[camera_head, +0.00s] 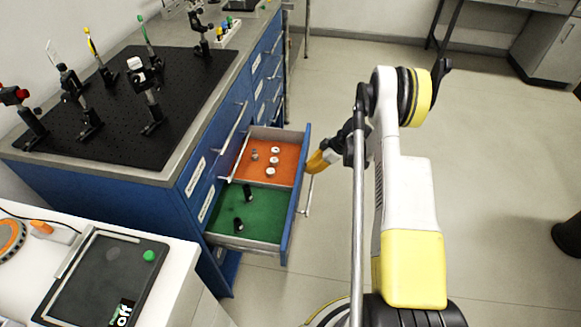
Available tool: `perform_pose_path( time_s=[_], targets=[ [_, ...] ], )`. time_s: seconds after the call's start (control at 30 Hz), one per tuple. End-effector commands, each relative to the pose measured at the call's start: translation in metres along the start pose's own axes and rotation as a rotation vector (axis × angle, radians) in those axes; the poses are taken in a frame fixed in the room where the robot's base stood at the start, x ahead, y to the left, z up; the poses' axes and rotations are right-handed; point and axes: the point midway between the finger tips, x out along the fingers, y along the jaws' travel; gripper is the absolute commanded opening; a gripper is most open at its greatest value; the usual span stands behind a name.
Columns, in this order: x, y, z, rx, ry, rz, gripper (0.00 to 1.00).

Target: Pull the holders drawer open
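One drawer (300,170) of the blue cabinet stands pulled out; the label texts are too small to read, so I cannot tell if it is the holders drawer. Inside, an orange section holds several small round metal parts (271,171) and a green section holds two small black posts (247,192). The drawer's bar handle (308,196) is on its outer front face. My gripper (317,163), with yellow-orange fingers, is at the outer side of the drawer front, near the handle's upper end. Whether it touches the handle or is closed cannot be told.
Other drawers with bar handles (235,127) are shut. A black breadboard (130,100) with several optical mounts covers the cabinet top. A white bench (170,285) with a dark-screened device (105,280) stands at the lower left. The floor (490,150) at right is mostly clear.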

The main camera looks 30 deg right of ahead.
Motion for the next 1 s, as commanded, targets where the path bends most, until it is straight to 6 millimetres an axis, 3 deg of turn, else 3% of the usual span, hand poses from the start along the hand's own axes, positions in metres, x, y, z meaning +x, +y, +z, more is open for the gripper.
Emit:
perform_pose_path(
  time_s=[0.2,0.4,0.6,1.0],
  targets=[
    [-0.029,0.001,0.043,0.003,-0.001,0.003,0.00],
    [-0.046,0.001,0.068,0.001,0.000,0.002,0.00],
    [-0.054,0.000,0.080,0.000,0.000,0.000,0.00],
    [-0.056,0.000,0.082,-0.001,0.000,0.000,0.00]
  ],
)
